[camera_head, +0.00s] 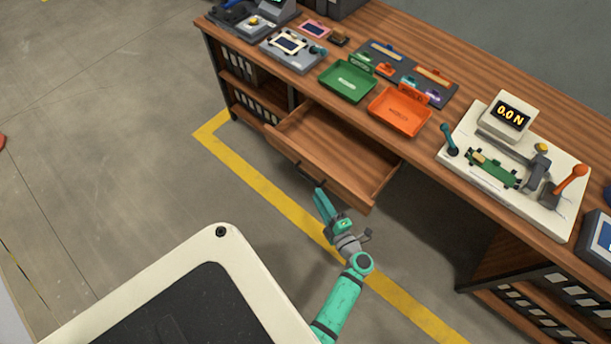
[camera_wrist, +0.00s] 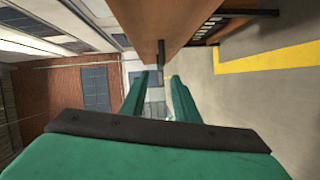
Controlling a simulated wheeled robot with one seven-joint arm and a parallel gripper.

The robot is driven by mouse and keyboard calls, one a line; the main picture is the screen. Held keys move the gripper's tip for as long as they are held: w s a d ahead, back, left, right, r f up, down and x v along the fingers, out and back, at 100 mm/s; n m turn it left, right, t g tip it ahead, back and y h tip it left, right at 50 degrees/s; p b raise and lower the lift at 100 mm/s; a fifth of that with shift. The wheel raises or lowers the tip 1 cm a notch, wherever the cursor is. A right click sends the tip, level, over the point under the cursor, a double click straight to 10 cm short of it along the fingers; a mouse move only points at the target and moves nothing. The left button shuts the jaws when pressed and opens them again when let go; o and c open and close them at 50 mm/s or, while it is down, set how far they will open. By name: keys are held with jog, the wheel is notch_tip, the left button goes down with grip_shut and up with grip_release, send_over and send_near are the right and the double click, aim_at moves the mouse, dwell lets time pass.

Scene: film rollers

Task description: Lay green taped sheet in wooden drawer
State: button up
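The wooden drawer (camera_head: 335,145) is pulled out below the worktop, and its visible floor is bare. My gripper (camera_head: 320,193) is at the right end of the drawer's dark front handle (camera_head: 304,174). In the wrist view my gripper (camera_wrist: 160,82) has its two green fingers apart, with nothing seen held between them. The drawer front (camera_wrist: 158,22) and the handle (camera_wrist: 161,50) are just beyond the fingertips; contact cannot be told. A green piece with a beige strip (camera_head: 492,170) lies on the white test machine; I cannot tell whether it is the taped sheet.
A green tray (camera_head: 347,82) and an orange tray (camera_head: 400,112) stand on the wooden worktop (camera_head: 440,130). A grey board (camera_head: 408,73) with small samples lies behind them. The test machine (camera_head: 455,165) reads 0.0 N. The floor before the drawer is clear, with a yellow line (camera_head: 265,187).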

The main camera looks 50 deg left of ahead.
aim_at(305, 175)
jog(key=x, duration=1.1)
jog(key=shift+s, duration=0.1)
grip_shut()
